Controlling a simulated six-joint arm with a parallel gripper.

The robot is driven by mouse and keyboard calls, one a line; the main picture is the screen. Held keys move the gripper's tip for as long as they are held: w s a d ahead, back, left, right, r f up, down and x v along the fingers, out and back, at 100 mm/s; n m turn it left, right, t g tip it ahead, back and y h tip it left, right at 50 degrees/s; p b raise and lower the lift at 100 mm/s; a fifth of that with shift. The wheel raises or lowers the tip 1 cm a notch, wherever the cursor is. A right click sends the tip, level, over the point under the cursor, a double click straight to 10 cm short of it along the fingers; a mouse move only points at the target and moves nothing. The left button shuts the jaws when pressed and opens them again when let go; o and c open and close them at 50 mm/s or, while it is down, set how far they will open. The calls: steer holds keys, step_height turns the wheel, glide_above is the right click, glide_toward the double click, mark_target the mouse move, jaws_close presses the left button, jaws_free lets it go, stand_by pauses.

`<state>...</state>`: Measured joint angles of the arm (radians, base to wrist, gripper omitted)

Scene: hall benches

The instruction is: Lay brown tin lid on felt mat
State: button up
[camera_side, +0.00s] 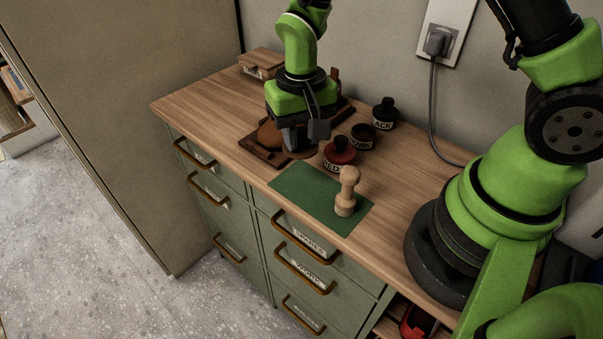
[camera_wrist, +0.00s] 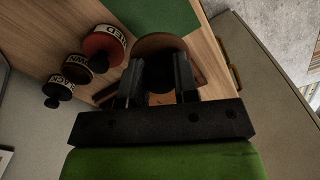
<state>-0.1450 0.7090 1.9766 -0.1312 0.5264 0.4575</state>
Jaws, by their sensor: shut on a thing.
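My gripper (camera_side: 297,143) points down by the front right of the dark wooden tray (camera_side: 255,151). In the wrist view my gripper (camera_wrist: 158,82) is shut on the brown tin lid (camera_wrist: 160,43), whose round brown face shows beyond the fingers. The fingers hide most of the lid in the side view, and its height above the bench is hard to tell. The green felt mat (camera_side: 300,190) lies to the right, nearer the bench front; it also shows in the wrist view (camera_wrist: 165,14). The brown tin (camera_side: 362,138) stands behind it, its dark top without a knob.
A pale wooden stamp (camera_side: 346,192) stands upright on the mat's right part. The red tin (camera_side: 339,155) and the black tin (camera_side: 384,114), both with knobbed lids, flank the brown tin. A wooden box (camera_side: 261,64) is at the back left. The mat's left part is clear.

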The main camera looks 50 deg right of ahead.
mark_target(301, 183)
step_height(301, 183, down, 8)
stand_by(0.4)
steer(key=shift+f, duration=0.1)
steer(key=o, duration=0.9)
